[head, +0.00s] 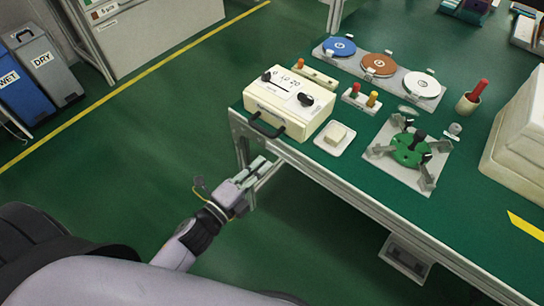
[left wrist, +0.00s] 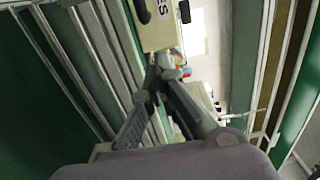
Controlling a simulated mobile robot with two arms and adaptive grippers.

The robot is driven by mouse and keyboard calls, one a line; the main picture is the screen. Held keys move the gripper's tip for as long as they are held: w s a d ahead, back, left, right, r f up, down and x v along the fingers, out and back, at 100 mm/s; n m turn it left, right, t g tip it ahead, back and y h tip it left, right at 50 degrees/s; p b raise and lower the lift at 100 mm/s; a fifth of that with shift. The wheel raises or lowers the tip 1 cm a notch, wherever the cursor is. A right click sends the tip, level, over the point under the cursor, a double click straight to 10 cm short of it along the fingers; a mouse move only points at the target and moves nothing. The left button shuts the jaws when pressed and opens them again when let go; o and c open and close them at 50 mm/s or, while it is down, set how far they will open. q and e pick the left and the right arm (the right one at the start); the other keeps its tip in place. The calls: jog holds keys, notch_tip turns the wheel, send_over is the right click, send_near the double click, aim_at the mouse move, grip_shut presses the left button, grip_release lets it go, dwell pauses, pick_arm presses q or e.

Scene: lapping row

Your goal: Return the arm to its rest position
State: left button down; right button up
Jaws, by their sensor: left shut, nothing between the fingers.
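My left arm comes in from the lower left in the head view. Its gripper (head: 258,172) is beside the front edge of the green workbench, below the cream control box (head: 291,102), and looks apart from both. In the left wrist view the left gripper's fingers (left wrist: 165,75) come together at the tips, shut and empty. A cream box with a dark handle shows beyond them there (left wrist: 158,25). My right gripper is not in view.
The green workbench (head: 335,178) holds a rack of blue, brown and white discs (head: 380,75), a green fixture plate (head: 408,150), a soap-like block (head: 335,134) and a cup with a red handle (head: 468,103). Two bins (head: 45,68) stand far left. Open green floor (head: 110,150) lies left of the bench.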

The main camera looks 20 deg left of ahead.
pick_arm(q)
jog(key=s+a+f+n+g+y, duration=0.2)
jog(key=s+f+n, duration=0.15)
jog(key=f, duration=0.65)
jog(key=s+a+f+n+g+y+p, duration=0.1)
jog(key=s+a+f+n+g, duration=0.2)
jog(key=f, duration=0.6)
jog(key=s+a+f+n+g+y, duration=0.1)
jog(key=s+f+n+g+y, duration=0.2)
jog(key=f, duration=0.7)
jog(key=s+f+n+g, duration=0.2)
jog(key=s+f, duration=0.3)
jog(key=s, duration=0.3)
jog(key=s+a+f+n+g+p, duration=0.1)
jog(key=s+f+n+g, duration=0.2)
jog(key=s+f, duration=0.3)
jog(key=s+f+n+g, duration=0.3)
jog(key=s+f+n, duration=0.2)
jog(key=s, duration=0.6)
jog(key=shift+s+a+f, duration=0.15)
jog(key=shift+s+f, duration=0.2)
jog(key=shift+f, duration=0.2)
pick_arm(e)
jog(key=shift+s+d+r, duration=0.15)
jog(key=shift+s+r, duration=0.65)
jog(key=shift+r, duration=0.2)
pick_arm(q)
jog(key=c, duration=2.4)
grip_release()
